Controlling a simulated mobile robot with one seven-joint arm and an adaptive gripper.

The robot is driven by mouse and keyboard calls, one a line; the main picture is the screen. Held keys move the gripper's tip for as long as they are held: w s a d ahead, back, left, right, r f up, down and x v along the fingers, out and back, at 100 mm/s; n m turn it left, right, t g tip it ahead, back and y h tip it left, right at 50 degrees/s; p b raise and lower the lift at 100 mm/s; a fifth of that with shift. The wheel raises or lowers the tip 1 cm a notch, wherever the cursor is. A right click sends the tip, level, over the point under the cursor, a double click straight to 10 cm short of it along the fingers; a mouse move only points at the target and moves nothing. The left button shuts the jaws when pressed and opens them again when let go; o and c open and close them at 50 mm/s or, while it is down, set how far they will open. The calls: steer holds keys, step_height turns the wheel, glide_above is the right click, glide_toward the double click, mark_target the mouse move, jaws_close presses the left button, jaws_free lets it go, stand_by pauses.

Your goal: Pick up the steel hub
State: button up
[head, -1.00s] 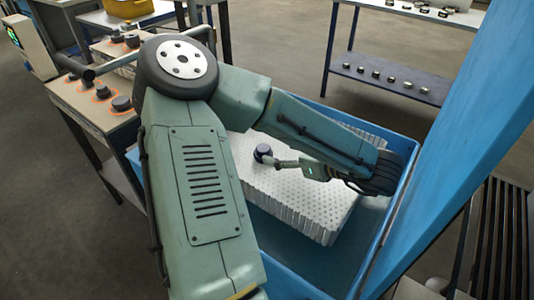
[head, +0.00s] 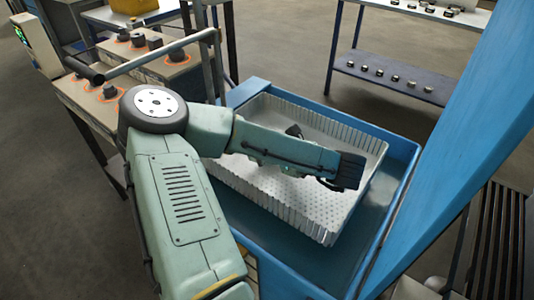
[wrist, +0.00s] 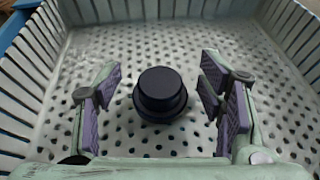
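The steel hub (wrist: 160,92) is a dark, round, stepped piece with a wide flange below and a narrower top. It stands upright on the perforated floor of a pale metal basket (wrist: 65,100), seen in the wrist view. My gripper (wrist: 160,84) is open, with one padded finger left of the hub and the other right of it. Clear gaps show between the hub and both fingers. In the head view my arm reaches over the basket (head: 285,215) and hides most of the gripper; I cannot clearly make out the hub there.
The basket has upright ribbed walls and sits in a blue tub (head: 385,215). A blue post (head: 470,130) rises at the right. Dark parts on orange-ringed spots stand on a bench (head: 75,95) at the left. A rack with small parts (head: 385,80) stands behind.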

jaws_close()
stand_by(0.6)
